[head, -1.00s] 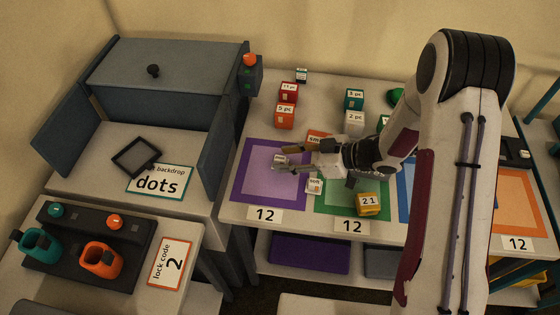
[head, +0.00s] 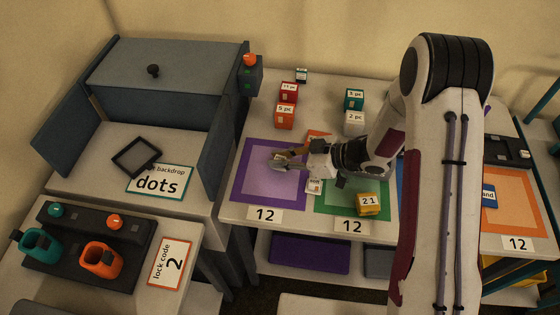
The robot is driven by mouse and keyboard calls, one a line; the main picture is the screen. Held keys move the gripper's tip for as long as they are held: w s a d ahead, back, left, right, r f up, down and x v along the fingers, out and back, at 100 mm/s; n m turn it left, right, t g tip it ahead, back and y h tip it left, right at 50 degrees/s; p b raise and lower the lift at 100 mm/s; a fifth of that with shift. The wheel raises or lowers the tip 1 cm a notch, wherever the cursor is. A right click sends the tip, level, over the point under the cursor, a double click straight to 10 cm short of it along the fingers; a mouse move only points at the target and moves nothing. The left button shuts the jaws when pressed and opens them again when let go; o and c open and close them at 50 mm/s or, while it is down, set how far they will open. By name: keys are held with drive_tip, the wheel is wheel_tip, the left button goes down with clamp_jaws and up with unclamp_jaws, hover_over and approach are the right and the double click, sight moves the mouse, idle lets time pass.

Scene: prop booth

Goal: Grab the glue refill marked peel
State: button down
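A small block with a white label (head: 314,186) stands on the table between the purple-bordered mat (head: 238,190) and the green-bordered mat (head: 325,204), partly below my gripper. Its word is too small to read surely. My gripper (head: 279,160) is low over the purple mat, fingers pointing left, at the place where another small labelled block showed earlier. That block is now mostly or wholly hidden by the fingers. The fingertips look close together, but whether they hold it cannot be told. I cannot read "peel" on any label.
A yellow block marked 21 (head: 368,204) sits on the green mat. Red, orange, teal and white boxes stand behind. A blue card (head: 489,196) lies by the orange-bordered mat (head: 512,231). The grey booth (head: 165,75) stands left. The purple mat's left part is clear.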

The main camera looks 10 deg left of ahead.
sight(279, 158)
drive_tip(key=shift+r, duration=0.15)
idle(0.3)
drive_tip(key=shift+r, duration=4.85)
drive_tip(key=shift+a, duration=0.15)
